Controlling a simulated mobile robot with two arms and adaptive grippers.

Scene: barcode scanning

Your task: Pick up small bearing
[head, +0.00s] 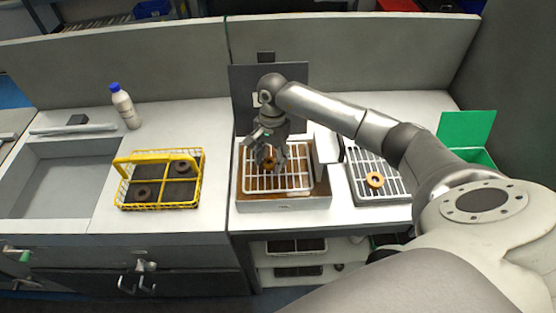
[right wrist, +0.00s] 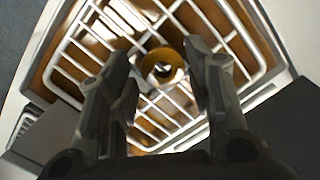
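A small orange-brown ring bearing (head: 269,163) is at the white wire rack of the box in the middle of the counter. My right gripper (head: 270,158) is directly above it, pointing down. In the right wrist view the bearing (right wrist: 162,66) shows between the two fingertips, with a gap on each side. The right gripper is open and empty. My left gripper is not in view.
The wire rack (head: 283,184) tops a brown-floored box. A yellow wire basket (head: 160,206) with dark rings stands at left, near a white bottle (head: 124,105) and a sink (head: 62,188). A green open box (head: 466,128) is at far right. A dark panel rises behind the rack.

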